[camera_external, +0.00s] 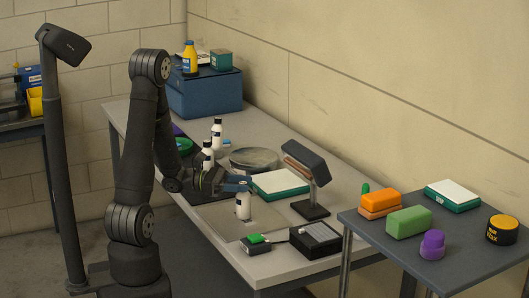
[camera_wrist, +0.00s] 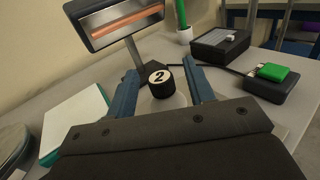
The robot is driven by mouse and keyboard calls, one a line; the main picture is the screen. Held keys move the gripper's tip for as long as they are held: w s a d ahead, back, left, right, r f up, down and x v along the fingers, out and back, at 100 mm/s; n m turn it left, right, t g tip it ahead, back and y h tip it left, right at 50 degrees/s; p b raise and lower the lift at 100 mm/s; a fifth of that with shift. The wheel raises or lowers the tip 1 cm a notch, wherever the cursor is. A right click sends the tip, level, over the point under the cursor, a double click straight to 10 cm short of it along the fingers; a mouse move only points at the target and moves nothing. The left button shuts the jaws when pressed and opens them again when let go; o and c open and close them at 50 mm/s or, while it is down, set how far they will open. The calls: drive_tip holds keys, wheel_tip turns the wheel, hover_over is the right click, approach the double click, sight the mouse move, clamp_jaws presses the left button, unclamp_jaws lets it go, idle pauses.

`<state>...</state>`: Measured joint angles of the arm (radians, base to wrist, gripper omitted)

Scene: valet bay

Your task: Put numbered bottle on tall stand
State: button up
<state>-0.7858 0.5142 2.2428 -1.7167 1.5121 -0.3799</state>
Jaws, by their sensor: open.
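The numbered bottle (camera_external: 243,208) is white with a black cap and stands upright on a flat grey-beige plate (camera_external: 219,221). In the wrist view its black cap (camera_wrist: 160,83) bears a white disc with a "2". My gripper (camera_external: 240,184) is at its upper part; in the wrist view the open blue fingers (camera_wrist: 160,68) lie on either side of the cap, with gaps showing. Two other white bottles with dark caps, a nearer one (camera_external: 208,156) and a farther one (camera_external: 217,133), stand behind my gripper. I cannot tell which thing is the tall stand.
A desk lamp (camera_external: 309,163) stands right of the bottle, near a white-topped green box (camera_external: 279,183). A round grey disc (camera_external: 253,157) lies behind. A black keypad box (camera_external: 315,238) and a green-button box (camera_external: 255,243) are in front. A side table (camera_external: 450,262) holds coloured blocks.

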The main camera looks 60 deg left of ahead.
drive_tip(key=shift+w+d, duration=0.2)
drive_tip(key=shift+w, duration=0.1)
clamp_jaws()
drive_tip(key=shift+r, duration=0.2)
